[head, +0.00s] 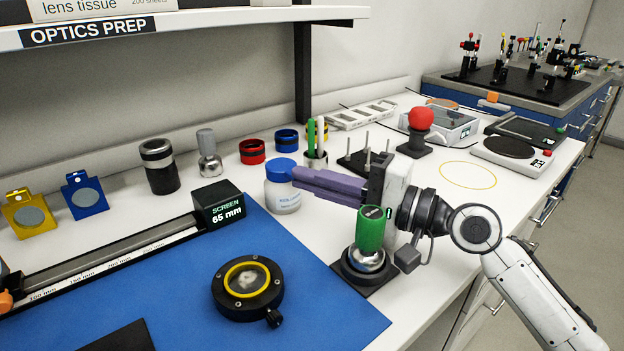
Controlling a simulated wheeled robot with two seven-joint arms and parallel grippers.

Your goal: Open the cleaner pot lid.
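A white pot with a blue lid stands on the white bench, just behind the back right edge of the blue mat. The blue lid (279,170) sits on the pot body (283,199), which carries a partly hidden label. My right gripper (298,180) reaches in from the right, its purple fingers pointing left at lid height. The fingertips overlap the right edge of the pot in the picture. The fingers lie nearly behind one another, so I cannot tell the gap between them or whether they touch the lid. My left gripper is out of view.
A green-topped tool (370,229) on a dark base stands below my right gripper. A pen cup (315,159), coloured rings and a post rack (357,163) stand behind. A lens holder (247,289) lies on the blue mat (330,315), whose right part is clear.

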